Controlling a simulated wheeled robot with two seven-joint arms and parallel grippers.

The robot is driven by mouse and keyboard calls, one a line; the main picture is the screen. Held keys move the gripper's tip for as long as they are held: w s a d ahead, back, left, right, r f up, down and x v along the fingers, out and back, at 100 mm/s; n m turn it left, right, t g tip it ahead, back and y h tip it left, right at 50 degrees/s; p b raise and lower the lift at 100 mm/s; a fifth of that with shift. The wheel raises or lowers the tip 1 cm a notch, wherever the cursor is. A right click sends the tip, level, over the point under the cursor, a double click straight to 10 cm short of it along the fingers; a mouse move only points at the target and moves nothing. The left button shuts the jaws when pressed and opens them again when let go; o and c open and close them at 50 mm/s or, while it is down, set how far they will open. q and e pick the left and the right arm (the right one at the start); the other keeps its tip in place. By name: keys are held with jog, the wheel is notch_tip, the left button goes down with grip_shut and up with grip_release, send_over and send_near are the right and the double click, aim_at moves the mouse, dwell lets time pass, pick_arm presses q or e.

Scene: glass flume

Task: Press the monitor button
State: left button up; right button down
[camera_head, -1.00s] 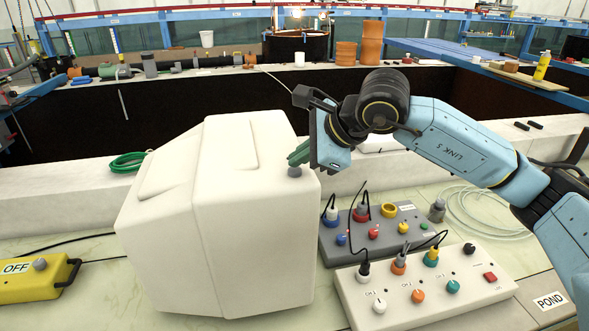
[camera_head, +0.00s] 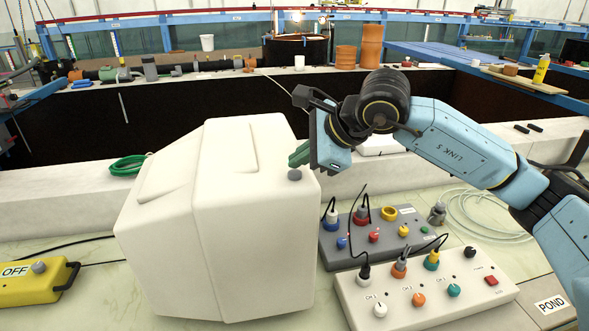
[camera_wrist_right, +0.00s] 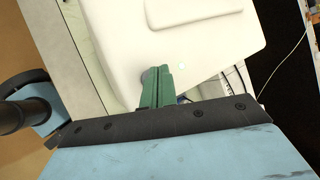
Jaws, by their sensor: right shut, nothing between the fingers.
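The monitor (camera_head: 240,240) is a big off-white casing with its back towards me, standing on the bench at the centre. Its grey round button (camera_head: 295,174) sits on the top right corner of the casing. My right gripper (camera_head: 292,159), with green fingers, is shut and empty. Its fingertips are right by the button, just above it in the picture; I cannot tell whether they touch. In the right wrist view the shut fingers (camera_wrist_right: 158,72) overlap the monitor (camera_wrist_right: 195,35), and the button (camera_wrist_right: 148,75) shows partly behind them. My left gripper is out of view.
A white control box (camera_head: 425,293) and a grey one (camera_head: 380,238) with knobs and cables stand right of the monitor. A yellow box (camera_head: 30,284) marked OFF is at the left. A green cord (camera_head: 127,164) lies behind.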

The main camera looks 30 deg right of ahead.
aim_at(300, 174)
jog(key=shift+r, duration=0.5)
jog(key=shift+r+p, duration=1.75)
jog(key=shift+r, duration=1.25)
